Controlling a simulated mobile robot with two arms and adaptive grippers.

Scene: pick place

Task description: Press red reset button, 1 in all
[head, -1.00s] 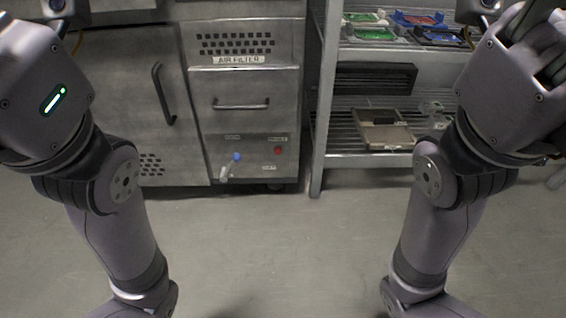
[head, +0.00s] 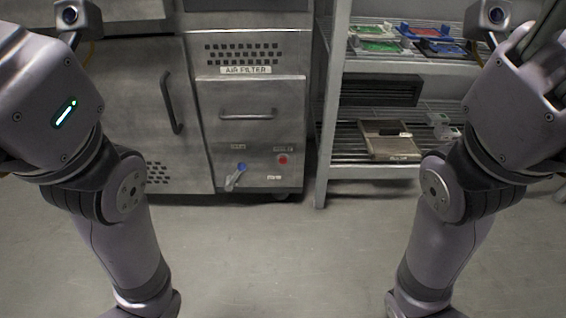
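The red button (head: 283,160) is a small round knob on the lower right of the metal machine's front panel (head: 260,172), with a small label above it. A blue-tipped lever (head: 237,174) sits to its left on the same panel. My two arms are raised at the left and right sides of the head view, well apart from the button. The fingers of both grippers are not clearly visible; the upper ends of the arms run to the picture's edges.
A drawer with a handle (head: 248,114) and an "AIR FILTER" label (head: 246,70) is above the button. A cabinet door with a handle (head: 171,103) is to the left. A wire shelf (head: 350,142) with trays stands to the right. The floor (head: 275,250) in front is clear.

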